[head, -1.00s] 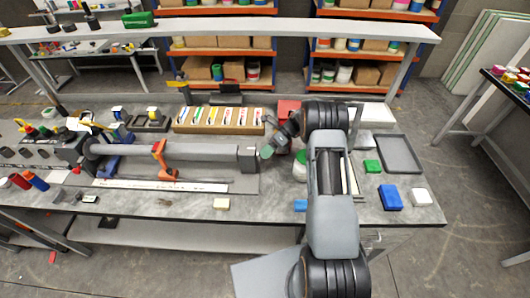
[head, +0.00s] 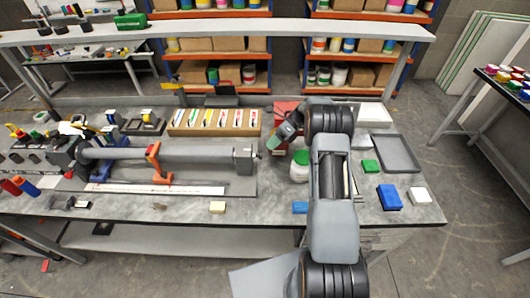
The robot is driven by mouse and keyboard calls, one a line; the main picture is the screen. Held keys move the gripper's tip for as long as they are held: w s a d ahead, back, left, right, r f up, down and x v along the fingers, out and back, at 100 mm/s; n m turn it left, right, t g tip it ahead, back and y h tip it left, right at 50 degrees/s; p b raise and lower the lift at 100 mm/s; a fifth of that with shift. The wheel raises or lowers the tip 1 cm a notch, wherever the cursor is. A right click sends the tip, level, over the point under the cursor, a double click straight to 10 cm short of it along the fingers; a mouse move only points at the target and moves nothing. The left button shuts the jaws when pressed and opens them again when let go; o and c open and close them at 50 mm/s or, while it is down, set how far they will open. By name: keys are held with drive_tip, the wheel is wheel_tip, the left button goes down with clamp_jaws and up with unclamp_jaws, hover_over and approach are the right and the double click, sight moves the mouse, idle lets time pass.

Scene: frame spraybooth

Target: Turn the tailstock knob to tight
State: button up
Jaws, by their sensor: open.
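The lathe-like fixture lies along the bench, with a long grey tube (head: 195,154) running to a grey tailstock block (head: 244,158) at its right end. A small knob-like piece (head: 258,155) shows at the block's right side; its marking or setting is too small to read. My gripper (head: 272,144), with a green tip, is just to the right of the block and slightly above it in the picture, apart from it. It is open and holds nothing visible. The fingers are small and partly hidden by my wrist.
A white jar (head: 299,168) with a green lid stands close to my gripper's right. A red box (head: 284,109) is behind it. A cardboard tray (head: 180,131) of colored packets lies behind the tube. An orange rest (head: 154,162) holds the tube.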

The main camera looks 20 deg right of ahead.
drive_tip(key=shift+v, duration=1.25)
drive_tip(key=shift+a, duration=0.1)
